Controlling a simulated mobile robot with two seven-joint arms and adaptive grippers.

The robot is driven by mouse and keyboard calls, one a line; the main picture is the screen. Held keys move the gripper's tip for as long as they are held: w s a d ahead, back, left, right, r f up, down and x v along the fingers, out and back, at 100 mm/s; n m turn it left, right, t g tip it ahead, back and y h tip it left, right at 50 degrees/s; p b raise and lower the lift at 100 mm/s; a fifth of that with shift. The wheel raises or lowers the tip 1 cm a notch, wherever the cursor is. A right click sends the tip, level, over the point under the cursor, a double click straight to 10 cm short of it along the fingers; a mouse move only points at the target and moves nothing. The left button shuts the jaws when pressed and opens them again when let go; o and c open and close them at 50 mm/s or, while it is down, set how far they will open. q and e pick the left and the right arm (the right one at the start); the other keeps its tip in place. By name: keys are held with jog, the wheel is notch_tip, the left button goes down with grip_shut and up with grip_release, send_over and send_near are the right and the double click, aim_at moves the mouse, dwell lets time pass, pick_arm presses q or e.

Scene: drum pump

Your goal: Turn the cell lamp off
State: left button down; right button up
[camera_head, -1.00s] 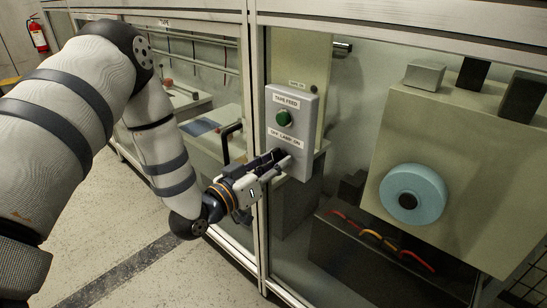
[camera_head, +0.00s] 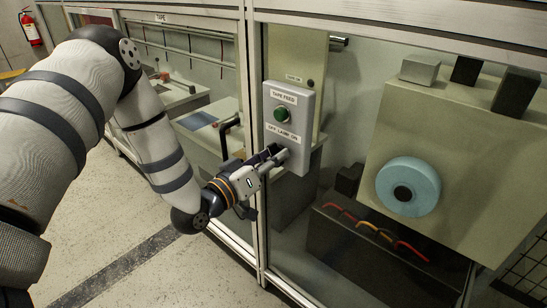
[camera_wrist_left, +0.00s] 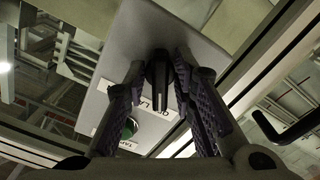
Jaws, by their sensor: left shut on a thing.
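The lamp switch is a dark knob (camera_wrist_left: 157,75) on a grey control box (camera_head: 301,103), below a label (camera_head: 281,133) reading OFF LAMP ON. My left gripper (camera_head: 277,155) is at the lower front of this box. In the left wrist view my left gripper (camera_wrist_left: 160,88) has one finger on each side of the knob and is shut on it. In the head view the fingers hide the knob, so which way it points is unclear there. My right gripper is not in view.
A green button (camera_head: 281,115) under a TAPE FEED label sits above the switch. The box is by an upright frame post (camera_head: 257,215). A black door handle (camera_head: 228,125) is just left. Behind glass is a machine with a blue roll (camera_head: 409,187).

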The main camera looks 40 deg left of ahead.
pick_arm(q)
jog(key=c, duration=1.6)
grip_release()
jog(key=shift+c, duration=0.2)
jog(key=shift+s, duration=0.15)
jog(key=s+a, duration=0.1)
jog(key=s, duration=1)
jog(key=shift+s, duration=0.4)
jog(key=shift+a, duration=0.1)
